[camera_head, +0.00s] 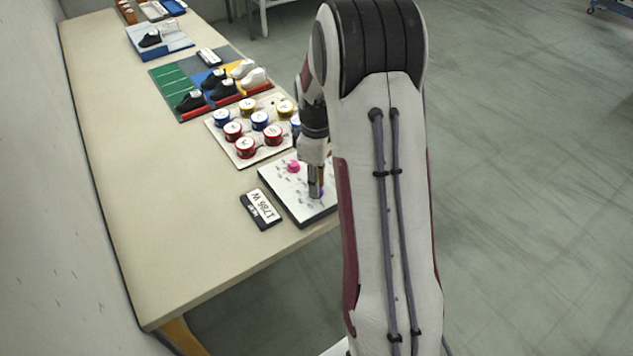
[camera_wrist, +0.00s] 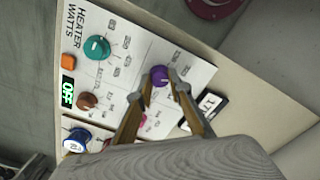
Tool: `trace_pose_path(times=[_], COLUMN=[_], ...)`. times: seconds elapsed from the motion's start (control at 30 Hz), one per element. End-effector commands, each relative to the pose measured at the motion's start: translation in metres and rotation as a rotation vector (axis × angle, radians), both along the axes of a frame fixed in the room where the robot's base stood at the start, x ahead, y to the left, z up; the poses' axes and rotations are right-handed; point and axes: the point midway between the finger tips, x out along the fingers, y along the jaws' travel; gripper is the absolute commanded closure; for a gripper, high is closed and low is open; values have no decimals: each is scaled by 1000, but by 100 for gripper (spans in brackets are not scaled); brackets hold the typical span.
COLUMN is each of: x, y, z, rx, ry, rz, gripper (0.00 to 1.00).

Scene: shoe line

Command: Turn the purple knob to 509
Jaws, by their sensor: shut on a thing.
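The purple knob (camera_wrist: 159,75) sits on a white control panel (camera_wrist: 120,20) headed "HEATER WATTS". My gripper (camera_wrist: 160,82) points down at the panel, with one finger on each side of the purple knob, shut on it. In the head view my gripper (camera_head: 316,190) stands over the panel (camera_head: 287,202), and only a little purple shows by the fingertips. The panel's small display (camera_wrist: 68,93) glows green and appears to read "OFF". The printed marks around the purple knob are too small to read.
The panel also carries a teal knob (camera_wrist: 96,48), a brown knob (camera_wrist: 87,100), an orange button (camera_wrist: 68,61) and a pink knob (camera_head: 293,166). A black-framed card reading "1786 W" (camera_head: 262,209) lies beside it. Several tins (camera_head: 245,147) stand behind. The table's left side is clear.

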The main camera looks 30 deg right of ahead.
Motion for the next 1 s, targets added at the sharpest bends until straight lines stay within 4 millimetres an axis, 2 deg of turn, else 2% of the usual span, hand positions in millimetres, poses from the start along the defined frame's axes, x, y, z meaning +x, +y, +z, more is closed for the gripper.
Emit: trace_pose_path(times=[0.5, 0.7, 1.0], x=[1, 1, 1], y=[1, 1, 1], z=[0, 0, 0], rx=[0, 1, 1], ry=[-2, -3, -3], rz=[-367, -451, -489], gripper=[100, 100, 100])
